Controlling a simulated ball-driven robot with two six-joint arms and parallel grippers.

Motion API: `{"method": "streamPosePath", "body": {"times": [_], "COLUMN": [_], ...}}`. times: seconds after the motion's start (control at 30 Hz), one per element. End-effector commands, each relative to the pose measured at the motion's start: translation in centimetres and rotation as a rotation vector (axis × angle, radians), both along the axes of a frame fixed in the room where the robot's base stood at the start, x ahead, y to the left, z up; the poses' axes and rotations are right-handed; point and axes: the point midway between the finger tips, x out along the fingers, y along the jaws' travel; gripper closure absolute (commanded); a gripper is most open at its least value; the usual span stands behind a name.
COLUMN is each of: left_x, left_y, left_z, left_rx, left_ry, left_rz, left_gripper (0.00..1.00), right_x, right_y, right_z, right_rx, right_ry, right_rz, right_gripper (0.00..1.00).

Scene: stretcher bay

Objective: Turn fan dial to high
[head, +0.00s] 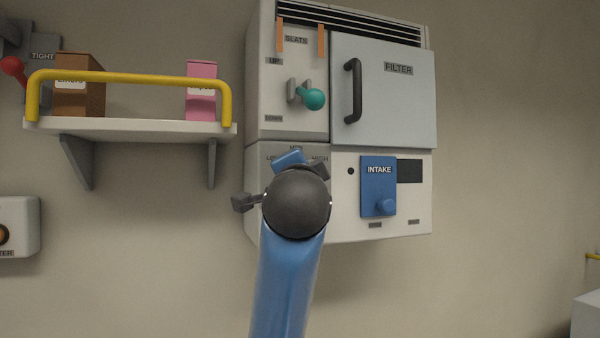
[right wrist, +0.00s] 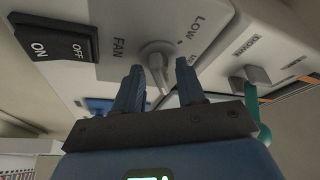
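The fan dial (right wrist: 157,58) is a pale grey knob on the panel in the right wrist view. Its narrow end points down in that picture, between my fingers. The LOW label (right wrist: 197,25) is up and to its right, and the FAN label (right wrist: 118,48) is to its left. My right gripper (right wrist: 158,78) is open, one blue finger on each side of the dial, with gaps visible; I cannot tell how deep the dial sits between them. In the head view my wrist hides the dial; the HIGH label (head: 320,158) shows partly beside it. My left gripper is not in view.
An ON/OFF switch (right wrist: 55,40) is near the dial. The wall unit also has a blue INTAKE slider (head: 378,180), a FILTER door (head: 405,100) and a teal slats lever (head: 314,99). A shelf (head: 130,128) with a yellow rail is left.

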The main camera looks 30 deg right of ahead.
Motion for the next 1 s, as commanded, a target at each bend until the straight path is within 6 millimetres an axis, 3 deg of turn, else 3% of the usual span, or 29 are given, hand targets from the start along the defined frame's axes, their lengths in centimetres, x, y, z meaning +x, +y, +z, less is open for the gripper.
{"method": "streamPosePath", "body": {"times": [0.23, 0.7, 1.0], "left_x": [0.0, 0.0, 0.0], "left_y": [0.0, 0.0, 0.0], "left_z": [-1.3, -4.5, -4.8], "left_rx": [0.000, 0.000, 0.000], "left_ry": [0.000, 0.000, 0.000], "left_rz": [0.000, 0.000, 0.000], "left_gripper": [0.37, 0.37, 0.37], "right_x": [-1.6, -7.6, -8.8], "right_y": [1.2, 5.2, 5.8], "right_z": [-0.6, -2.0, -2.1], "right_rx": [0.000, 0.000, 0.001], "right_ry": [-0.004, -0.002, 0.000], "right_rz": [0.003, 0.004, 0.001], "right_gripper": [0.61, 0.61, 0.61]}}
